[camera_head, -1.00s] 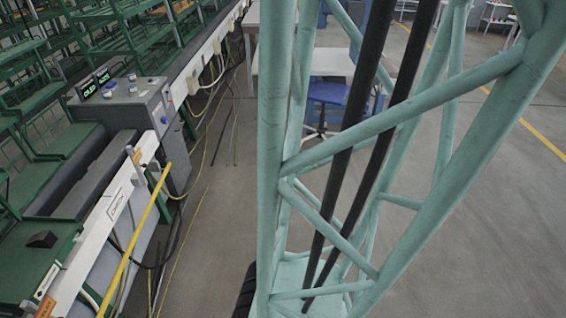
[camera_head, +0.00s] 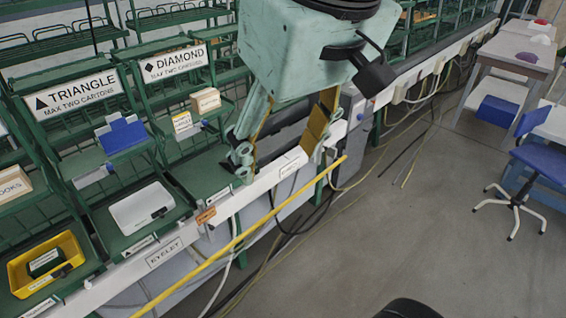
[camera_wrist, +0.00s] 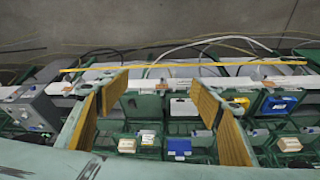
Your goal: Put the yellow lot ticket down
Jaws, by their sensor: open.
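My gripper (camera_head: 283,150) is open, with its two tan-padded fingers wide apart above the front rail of the green rack. In the wrist view my gripper (camera_wrist: 160,78) shows nothing held between the pads. I cannot tell whether this card is the yellow lot ticket. No other ticket is clear.
A yellow bar (camera_head: 240,238) runs along the rail front.

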